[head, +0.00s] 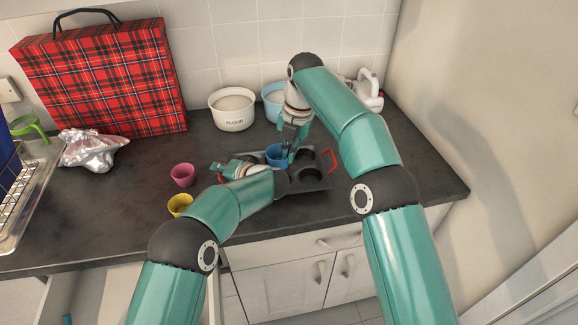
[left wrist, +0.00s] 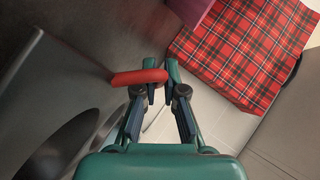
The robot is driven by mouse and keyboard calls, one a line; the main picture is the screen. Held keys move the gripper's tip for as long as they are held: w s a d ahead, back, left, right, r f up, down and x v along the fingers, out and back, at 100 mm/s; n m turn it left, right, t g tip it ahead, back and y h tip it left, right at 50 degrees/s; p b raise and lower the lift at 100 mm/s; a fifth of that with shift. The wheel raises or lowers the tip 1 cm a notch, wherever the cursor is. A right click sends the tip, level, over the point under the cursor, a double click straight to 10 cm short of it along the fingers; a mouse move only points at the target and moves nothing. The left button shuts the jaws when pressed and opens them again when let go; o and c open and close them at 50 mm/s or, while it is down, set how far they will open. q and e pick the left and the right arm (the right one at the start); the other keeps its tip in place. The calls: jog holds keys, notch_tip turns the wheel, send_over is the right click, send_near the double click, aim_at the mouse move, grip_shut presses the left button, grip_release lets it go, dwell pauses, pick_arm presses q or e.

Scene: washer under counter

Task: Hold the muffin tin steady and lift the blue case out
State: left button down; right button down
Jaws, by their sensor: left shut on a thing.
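The dark muffin tin (head: 310,184) lies on the counter with a red handle (head: 333,160) at its right end. The blue case (head: 276,154) sits in a cup at the tin's back. My left gripper (head: 220,167) is at the tin's left end; in the left wrist view its fingers (left wrist: 158,82) are shut on the tin's other red handle (left wrist: 138,77). My right gripper (head: 289,150) points down at the blue case's right edge. Whether its fingers grip the rim is too small to tell. My left arm hides part of the tin's front left.
A pink case (head: 182,174) and a yellow case (head: 180,205) stand left of the tin. Behind are a flour bowl (head: 232,110), a light blue bowl (head: 271,101) and a white appliance (head: 369,88). A plaid bag (head: 105,75) and foil bundle (head: 93,150) stand at left.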

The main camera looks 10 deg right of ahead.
pick_arm(q)
jog(key=shift+f, duration=0.3)
pick_arm(e)
jog(key=shift+r, duration=0.95)
pick_arm(q)
jog(key=c, duration=1.2)
grip_release()
jog(key=shift+s, duration=0.1)
jog(key=shift+d, duration=0.1)
jog(key=v, duration=0.7)
jog(key=shift+r, duration=0.35)
jog(key=shift+s+d, duration=0.1)
jog(key=shift+s, duration=0.1)
pick_arm(e)
jog(key=shift+s+f, duration=0.1)
